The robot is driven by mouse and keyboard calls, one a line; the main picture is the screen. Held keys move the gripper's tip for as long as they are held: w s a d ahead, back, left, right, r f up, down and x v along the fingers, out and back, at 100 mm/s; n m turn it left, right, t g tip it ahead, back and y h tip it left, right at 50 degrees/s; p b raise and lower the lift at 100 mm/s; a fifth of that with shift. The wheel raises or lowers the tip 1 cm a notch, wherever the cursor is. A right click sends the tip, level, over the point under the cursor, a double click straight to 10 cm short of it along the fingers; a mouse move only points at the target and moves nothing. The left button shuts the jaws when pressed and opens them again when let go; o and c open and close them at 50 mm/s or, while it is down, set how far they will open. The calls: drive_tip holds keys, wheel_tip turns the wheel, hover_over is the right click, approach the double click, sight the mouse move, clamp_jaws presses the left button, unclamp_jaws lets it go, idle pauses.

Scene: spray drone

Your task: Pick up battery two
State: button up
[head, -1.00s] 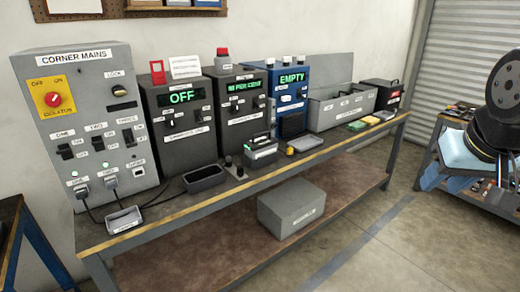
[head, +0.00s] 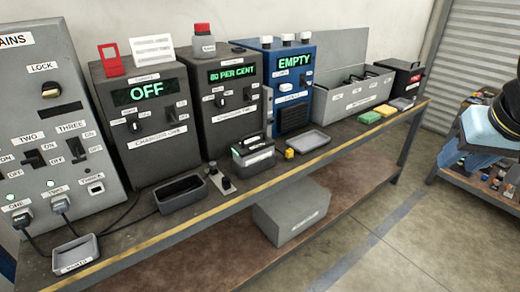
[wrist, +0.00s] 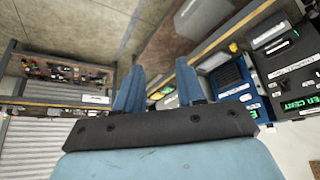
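A dark grey battery-like block with a top handle and a pale front label (head: 253,152) stands upright on the bench, in front of the charger reading "80 PER CENT" (head: 232,95). Its label is too small to read, so I cannot tell if it is battery two. My gripper (wrist: 157,88) shows in the wrist view with its two blue fingers apart and nothing between them. It is far from the block. In the head view only part of my arm shows at the right edge; the fingertips are out of frame.
The bench (head: 330,160) also holds a charger reading "OFF" (head: 145,110), a blue unit reading "EMPTY" (head: 290,85), an empty dark tray (head: 181,194) and a grey tray (head: 307,142). Cables lie at left. A grey box (head: 291,212) is below. Open floor lies in front.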

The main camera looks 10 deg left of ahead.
drive_tip(key=w+a+r+m+g, duration=0.1)
drive_tip(key=w+a+r, duration=0.25)
drive_tip(key=w, duration=0.35)
drive_tip(key=w+a+r+m+g, duration=0.1)
drive_tip(key=w+a+r, duration=0.1)
drive_tip(key=w+a, duration=0.35)
drive_tip(key=m+g, duration=0.4)
drive_tip(key=m, duration=0.2)
hover_over(254, 135)
drive_tip(key=w, duration=0.1)
wheel_tip(254, 135, down, 15)
wheel_tip(254, 135, down, 8)
drive_tip(key=shift+a, duration=0.1)
drive_tip(key=shift+s+f, duration=0.2)
drive_tip(key=shift+f, duration=2.4)
